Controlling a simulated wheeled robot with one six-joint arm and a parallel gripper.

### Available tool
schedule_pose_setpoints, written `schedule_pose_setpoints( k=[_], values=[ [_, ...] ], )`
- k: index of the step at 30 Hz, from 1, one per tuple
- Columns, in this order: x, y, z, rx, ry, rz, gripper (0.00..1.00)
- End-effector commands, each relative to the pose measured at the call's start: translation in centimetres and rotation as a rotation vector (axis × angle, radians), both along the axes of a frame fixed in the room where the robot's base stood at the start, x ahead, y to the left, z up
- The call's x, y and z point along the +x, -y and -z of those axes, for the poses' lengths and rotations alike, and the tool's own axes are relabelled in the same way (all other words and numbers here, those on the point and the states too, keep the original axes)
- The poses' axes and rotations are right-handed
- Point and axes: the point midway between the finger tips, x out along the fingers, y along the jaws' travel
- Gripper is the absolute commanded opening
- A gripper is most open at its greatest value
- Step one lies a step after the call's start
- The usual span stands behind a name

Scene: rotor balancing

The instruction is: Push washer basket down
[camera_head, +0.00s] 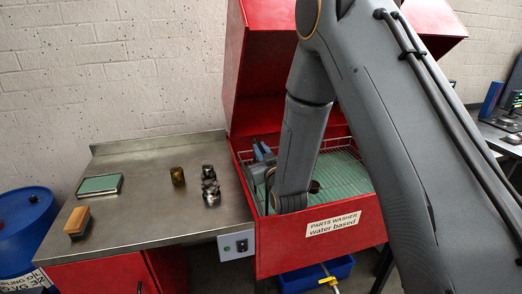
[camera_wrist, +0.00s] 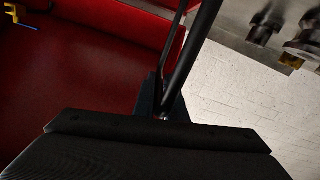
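The red parts washer (camera_head: 315,238), labelled "PARTS WASHER water based", stands open with its lid raised. Its wire basket (camera_head: 345,172) shows inside the tub, over a green surface; its depth relative to that surface is unclear. My gripper (camera_head: 262,154) is at the left side of the basket, near its rim. My wrist and forearm hide much of the basket's left and middle. In the wrist view, dark fingertips (camera_wrist: 164,98) are beside a slanted dark bar (camera_wrist: 196,48). I cannot tell whether they grip it. A small dark round part (camera_head: 314,186) is in the basket.
A steel bench (camera_head: 140,215) adjoins the washer's left, holding several metal parts (camera_head: 209,185), a green-topped tray (camera_head: 100,185) and a brush (camera_head: 77,221). A control box (camera_head: 237,245) is on the front. A blue bin (camera_head: 318,277) sits below, a blue drum (camera_head: 24,215) far left.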

Motion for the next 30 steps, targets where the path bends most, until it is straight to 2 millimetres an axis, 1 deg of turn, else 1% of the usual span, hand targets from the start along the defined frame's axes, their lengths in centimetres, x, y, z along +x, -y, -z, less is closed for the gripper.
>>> schedule_pose_setpoints(
  k=[4, 7, 15, 18, 27, 28, 30],
  values=[
    [0.0, 0.1, 0.1, -0.001, 0.0, 0.0, 0.0],
    [0.0, 0.1, 0.6, -0.001, -0.001, 0.0, 0.0],
    [0.0, 0.1, 4.0, -0.003, -0.007, 0.001, 0.0],
    [0.0, 0.1, 4.8, -0.003, -0.008, 0.001, 0.0],
    [-0.1, 0.1, 4.6, -0.004, -0.005, 0.001, 0.0],
    [-0.1, 0.1, 4.6, -0.003, -0.004, 0.001, 0.13],
    [-0.1, 0.1, 4.5, -0.002, -0.003, 0.001, 0.25]
  ],
)
